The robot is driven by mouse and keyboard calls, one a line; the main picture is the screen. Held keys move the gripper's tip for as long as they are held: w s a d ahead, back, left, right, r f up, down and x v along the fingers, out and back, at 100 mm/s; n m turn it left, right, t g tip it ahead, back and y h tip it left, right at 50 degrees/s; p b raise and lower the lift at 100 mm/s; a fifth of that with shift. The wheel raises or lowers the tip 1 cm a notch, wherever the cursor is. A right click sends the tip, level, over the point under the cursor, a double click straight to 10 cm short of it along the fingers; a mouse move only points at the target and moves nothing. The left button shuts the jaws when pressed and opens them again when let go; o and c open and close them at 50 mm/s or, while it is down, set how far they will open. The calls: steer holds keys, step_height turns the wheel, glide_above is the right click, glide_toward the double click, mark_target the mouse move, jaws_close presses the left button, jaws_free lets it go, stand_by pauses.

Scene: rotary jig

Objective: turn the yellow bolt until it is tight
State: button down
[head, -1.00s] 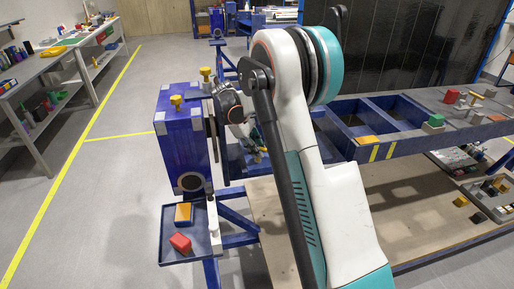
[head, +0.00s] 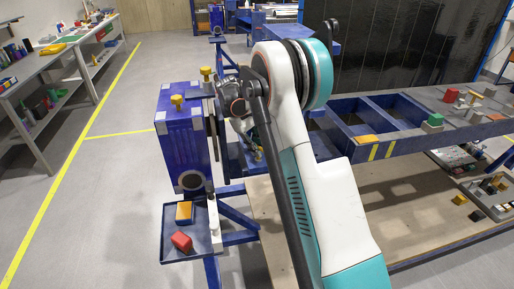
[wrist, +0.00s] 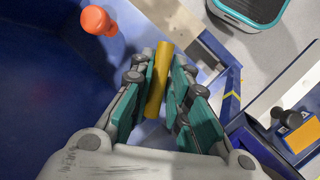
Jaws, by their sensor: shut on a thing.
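The yellow bolt (wrist: 158,80) shows in the wrist view as a slim yellow bar between the teal finger pads. My gripper (wrist: 158,85) is shut on it, with a finger on either side. In the head view my gripper (head: 252,143) is small and partly hidden by my arm, at the right side of the blue jig block (head: 180,145). How deep the bolt sits cannot be told.
An orange-red knob (wrist: 98,20) is near my gripper. A small tray (head: 170,240) holds an orange block (head: 184,211) and a red block (head: 181,241). A blue-framed bench (head: 400,140) lies to the right.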

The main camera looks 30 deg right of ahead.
steer(key=shift+d, duration=0.1)
steer(key=c, duration=1.6)
jaws_free()
steer(key=shift+w+d+f, duration=0.1)
steer(key=shift+f, duration=0.05)
steer(key=v, duration=1.2)
